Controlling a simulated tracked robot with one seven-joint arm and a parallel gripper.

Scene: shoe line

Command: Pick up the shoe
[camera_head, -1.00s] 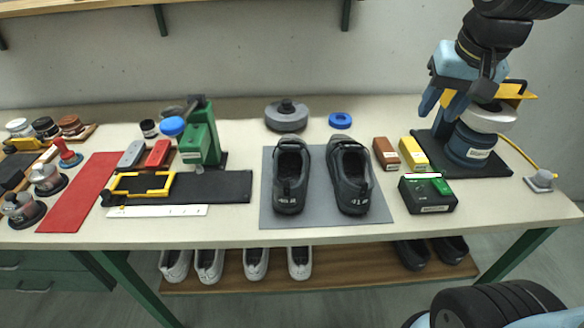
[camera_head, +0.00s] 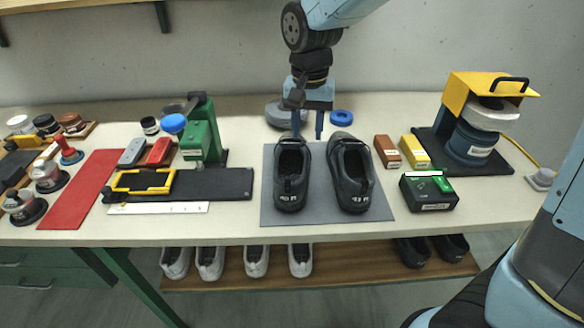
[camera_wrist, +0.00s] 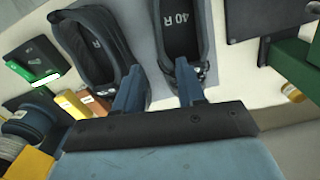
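Two dark shoes stand side by side on a grey mat (camera_head: 268,205). The left shoe (camera_head: 290,190) also shows in the wrist view (camera_wrist: 182,30), with "40 R" marked inside. The right shoe (camera_head: 352,188) is at the left of the wrist view (camera_wrist: 85,55). My gripper (camera_head: 308,128) is open and points down at the shoes' far ends. In the wrist view its fingers (camera_wrist: 160,92) are apart: one lies over the gap between the shoes, the other overlaps the end of the "40 R" shoe. Nothing is held; I cannot tell whether either finger touches it.
Right of the mat are a brown block (camera_head: 386,152), a yellow block (camera_head: 414,152) and a dark green box (camera_head: 428,192). A green press (camera_head: 202,142) stands left. A grey round weight (camera_head: 276,112) and a blue ring (camera_head: 341,117) are close behind the shoes.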

